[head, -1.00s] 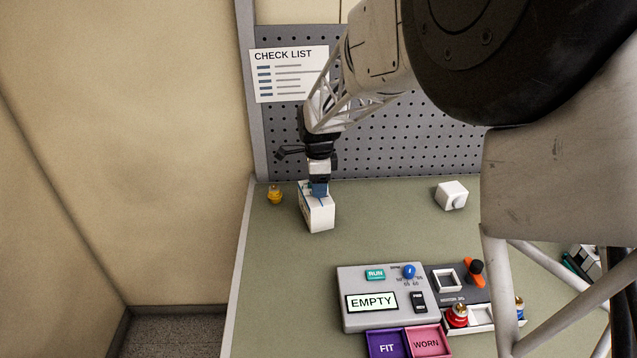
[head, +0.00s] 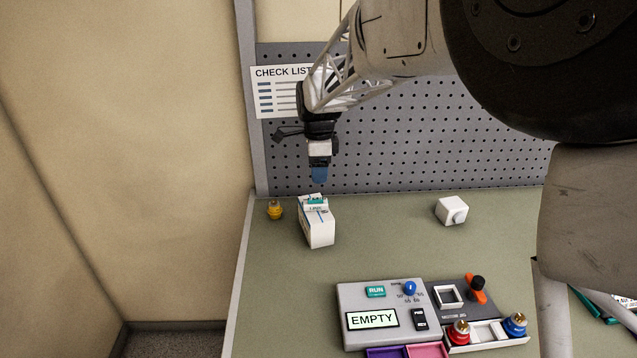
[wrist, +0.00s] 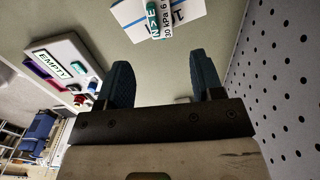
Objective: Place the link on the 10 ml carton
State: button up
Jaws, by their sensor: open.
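A white carton (head: 320,232) with a blue stripe stands upright at the back left of the bench. A small teal and white piece, which looks like the link (head: 316,201), lies on its top. In the wrist view the link (wrist: 154,20) shows printed lettering and lies over the carton's blue-marked top (wrist: 180,14). My gripper (head: 319,178) is above the carton, apart from it. Its blue fingers (wrist: 162,78) are spread with nothing between them. The carton's size print cannot be read for certain.
A yellow-topped fitting (head: 275,210) stands left of the carton. A white block (head: 452,210) is to the right. The grey pump (head: 387,300) reading EMPTY, with a tray of red (head: 459,333) and blue (head: 515,325) fittings, is in front. A pegboard (head: 440,130) rises behind.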

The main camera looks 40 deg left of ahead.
jog(key=shift+r, duration=1.4)
jog(key=shift+d, duration=0.1)
jog(key=w+d+r+n+t, duration=0.15)
jog(key=d+r, duration=0.25)
jog(key=d, duration=1.6)
jog(key=w+d+r+n+g, duration=0.15)
jog(key=d+r, duration=0.25)
jog(key=d, duration=1.5)
jog(key=s+d+f+n+t, duration=0.1)
jog(key=s+d+n, duration=0.1)
jog(key=s+d, duration=0.5)
jog(key=s+d+n+t, duration=0.1)
jog(key=s+d, duration=0.2)
jog(key=d, duration=0.8)
jog(key=s+d+f+n, duration=0.1)
jog(key=s+d+f, duration=0.1)
jog(key=s+d, duration=0.4)
jog(key=s+d+f+n, duration=0.1)
jog(key=s+d+f, duration=0.2)
jog(key=s+d, duration=0.3)
jog(key=shift+s+f+n+t, duration=0.3)
jog(key=shift+s+f+n, duration=0.1)
jog(key=shift+s, duration=0.45)
